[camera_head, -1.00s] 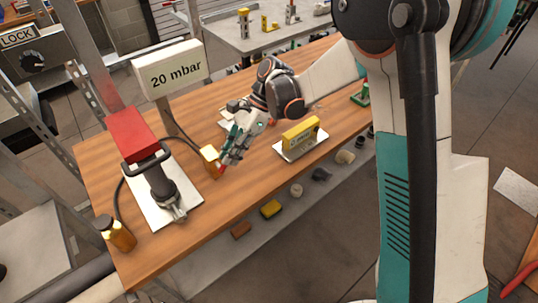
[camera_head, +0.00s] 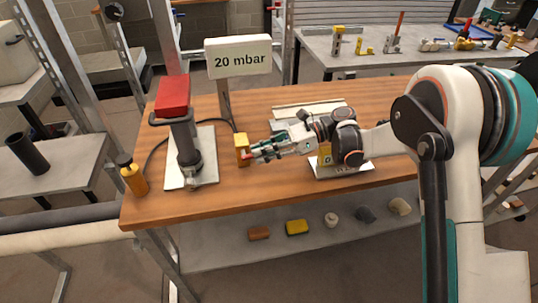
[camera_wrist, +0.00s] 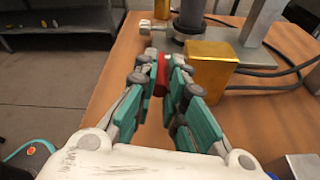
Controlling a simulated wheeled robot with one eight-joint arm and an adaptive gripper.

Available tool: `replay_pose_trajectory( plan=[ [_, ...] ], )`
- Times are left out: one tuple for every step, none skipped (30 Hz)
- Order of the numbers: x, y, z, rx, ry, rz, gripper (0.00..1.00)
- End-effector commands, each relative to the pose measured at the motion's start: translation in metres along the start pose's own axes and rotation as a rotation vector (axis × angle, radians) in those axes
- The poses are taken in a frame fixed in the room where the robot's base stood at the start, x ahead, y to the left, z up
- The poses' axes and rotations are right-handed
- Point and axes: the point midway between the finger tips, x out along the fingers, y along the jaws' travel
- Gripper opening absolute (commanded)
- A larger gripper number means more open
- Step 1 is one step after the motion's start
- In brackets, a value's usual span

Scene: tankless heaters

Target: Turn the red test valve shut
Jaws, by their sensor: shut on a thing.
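The red test valve handle shows as a small red piece (camera_wrist: 162,76) between my fingertips in the wrist view, beside a brass-coloured block (camera_wrist: 212,66). In the head view the block (camera_head: 242,146) stands on the wooden bench, just right of the pump's white base plate. My gripper (camera_head: 252,156) reaches in from the right, low over the bench, with its tips at the block. In the wrist view my gripper (camera_wrist: 163,72) has its teal-padded fingers closed on the red handle. The fingers hide much of the handle, so its exact angle is hard to tell.
A pump with a red top (camera_head: 173,94) and black handle stands left of the block. A "20 mbar" sign (camera_head: 240,57) rises behind. A brass cylinder (camera_head: 133,178) is at the bench's left end. A yellow fixture on a white plate (camera_head: 352,172) sits partly behind my forearm.

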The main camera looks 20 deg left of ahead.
Motion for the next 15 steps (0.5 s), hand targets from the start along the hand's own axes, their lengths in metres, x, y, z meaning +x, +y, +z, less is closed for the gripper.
replay_pose_trajectory(
  plan=[
    [0.0000,-0.0001,-0.0037,0.002,0.003,0.000,0.00],
    [0.0002,-0.0002,-0.0036,0.002,0.001,0.000,0.00],
    [0.0003,-0.0003,-0.0036,0.002,0.000,0.001,0.00],
    [0.0003,-0.0003,-0.0035,0.002,0.000,0.001,0.00],
    [0.0004,-0.0003,-0.0035,0.002,0.000,0.001,0.00],
    [0.0004,-0.0002,-0.0036,0.002,0.000,0.001,0.00],
    [0.0003,-0.0002,-0.0036,0.002,0.000,0.001,0.00],
    [0.0003,-0.0002,-0.0037,0.002,0.001,0.001,0.00],
    [0.0003,-0.0002,-0.0038,0.002,0.001,0.001,0.00],
    [0.0003,-0.0002,-0.0038,0.002,0.001,0.001,0.00],
    [0.0003,-0.0002,-0.0039,0.002,0.001,0.001,0.00],
    [0.0003,-0.0001,-0.0040,0.002,0.002,0.001,0.00],
    [0.0003,-0.0001,-0.0040,0.002,0.002,0.001,0.15],
    [0.0003,-0.0001,-0.0040,0.002,0.002,0.001,0.22],
    [0.0003,-0.0001,-0.0041,0.002,0.002,0.001,0.31]
  ],
)
